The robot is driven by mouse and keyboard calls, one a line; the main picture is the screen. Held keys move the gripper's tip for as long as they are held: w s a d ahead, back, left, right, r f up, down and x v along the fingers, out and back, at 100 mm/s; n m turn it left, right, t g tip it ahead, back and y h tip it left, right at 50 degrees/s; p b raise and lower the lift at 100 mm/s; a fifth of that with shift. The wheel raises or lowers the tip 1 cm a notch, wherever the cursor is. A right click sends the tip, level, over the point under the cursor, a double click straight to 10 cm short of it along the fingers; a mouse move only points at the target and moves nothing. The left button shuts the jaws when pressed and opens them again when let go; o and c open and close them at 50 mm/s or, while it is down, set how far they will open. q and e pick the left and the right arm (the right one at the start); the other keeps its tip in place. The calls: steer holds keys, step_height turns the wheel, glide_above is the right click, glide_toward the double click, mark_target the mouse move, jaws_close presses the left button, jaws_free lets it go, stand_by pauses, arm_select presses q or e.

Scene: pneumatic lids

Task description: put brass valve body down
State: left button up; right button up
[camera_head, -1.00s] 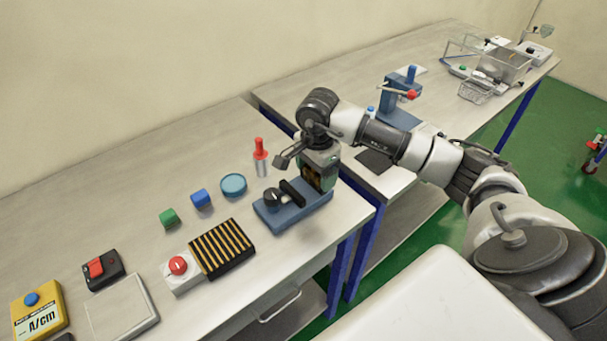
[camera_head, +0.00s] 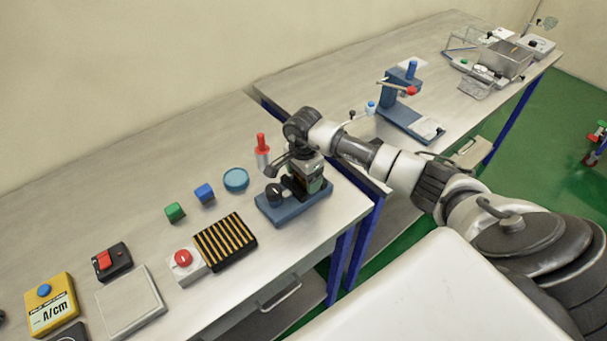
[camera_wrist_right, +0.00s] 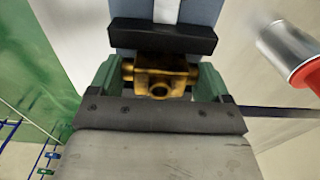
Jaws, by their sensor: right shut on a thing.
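The brass valve body (camera_wrist_right: 160,77) sits between the green fingers of my right gripper (camera_wrist_right: 160,88) in the right wrist view. The gripper is shut on it. In the head view my right gripper (camera_head: 308,182) is low over the blue fixture (camera_head: 292,213), which has black jaws and a black knob. In the wrist view a black jaw bar (camera_wrist_right: 162,38) lies close beside the brass body. I cannot tell whether the body touches the fixture. In the head view the body is hidden by the gripper. My left gripper is not in view.
A red-topped metal tool (camera_head: 262,150) stands just behind the gripper. A blue round dish (camera_head: 236,180), blue and green blocks and a black-and-yellow slatted pad (camera_head: 225,241) lie to the left. A second table (camera_head: 330,75) holds a blue press (camera_head: 402,95).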

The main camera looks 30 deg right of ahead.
steer(key=shift+f, duration=0.15)
steer(key=o, duration=1.1)
steer(key=shift+r, duration=0.4)
step_height(320, 180, up, 11)
steer(key=b, duration=0.2)
steer(key=shift+f+b, duration=0.2)
steer(key=shift+b, duration=0.15)
steer(key=shift+r, duration=0.5)
